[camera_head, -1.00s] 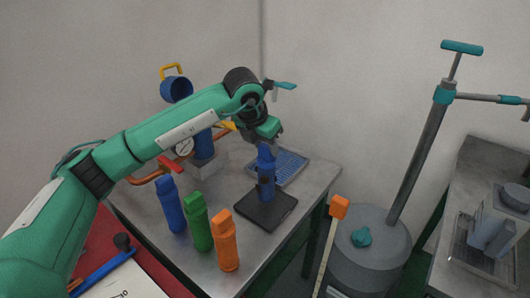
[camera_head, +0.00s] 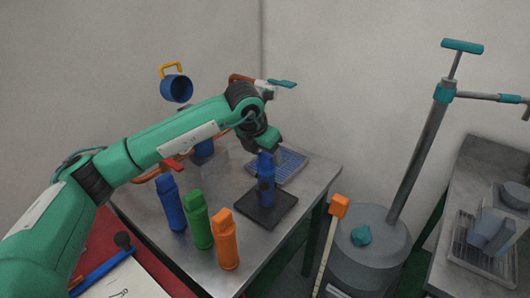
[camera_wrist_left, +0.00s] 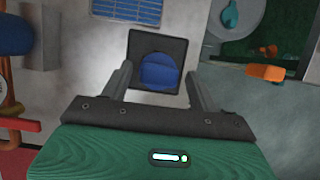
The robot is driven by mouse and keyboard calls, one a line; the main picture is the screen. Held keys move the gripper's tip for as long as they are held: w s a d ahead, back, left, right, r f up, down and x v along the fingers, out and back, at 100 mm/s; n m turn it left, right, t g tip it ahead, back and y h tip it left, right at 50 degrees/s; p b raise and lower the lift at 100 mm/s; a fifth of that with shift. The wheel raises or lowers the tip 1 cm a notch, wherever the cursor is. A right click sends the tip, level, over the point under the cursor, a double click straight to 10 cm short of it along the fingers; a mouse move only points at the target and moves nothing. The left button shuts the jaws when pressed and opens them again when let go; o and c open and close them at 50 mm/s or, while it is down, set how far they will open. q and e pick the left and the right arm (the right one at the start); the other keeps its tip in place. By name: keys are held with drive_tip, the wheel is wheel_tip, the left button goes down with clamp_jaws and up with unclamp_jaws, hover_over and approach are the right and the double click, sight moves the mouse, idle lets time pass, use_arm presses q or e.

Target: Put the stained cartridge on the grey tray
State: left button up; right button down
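The stained cartridge (camera_head: 265,186), blue with a dark patch, stands upright on the dark grey tray (camera_head: 287,205) near the table's right edge. My left gripper (camera_head: 267,150) is directly over it, at the cartridge's top. In the left wrist view the fingers (camera_wrist_left: 159,72) are spread, with the blue cartridge top (camera_wrist_left: 160,74) between them and narrow gaps on both sides. The tray (camera_wrist_left: 174,41) lies beneath it. The cartridge's base is in plain view in the head view. My right gripper is not in view.
Blue (camera_head: 170,205), green (camera_head: 198,220) and orange (camera_head: 224,240) cartridges stand at the table's front. A blue gridded panel (camera_head: 290,165) lies behind the tray. A grey tank (camera_head: 370,255) stands right of the table.

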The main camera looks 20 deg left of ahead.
use_arm(q)
drive_tip(key=shift+r, duration=0.1)
drive_tip(key=shift+s+r, duration=0.1)
drive_tip(key=shift+r, duration=0.25)
drive_tip(key=shift+v, duration=1.75)
drive_tip(key=b+v, duration=0.1)
drive_tip(key=v, duration=0.6)
drive_tip(key=shift+r, duration=0.4)
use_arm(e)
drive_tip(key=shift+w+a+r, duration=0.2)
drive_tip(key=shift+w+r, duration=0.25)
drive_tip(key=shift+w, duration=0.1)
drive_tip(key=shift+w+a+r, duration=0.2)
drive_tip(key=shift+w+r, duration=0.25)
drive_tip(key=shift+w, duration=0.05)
use_arm(q)
drive_tip(key=shift+s, duration=0.1)
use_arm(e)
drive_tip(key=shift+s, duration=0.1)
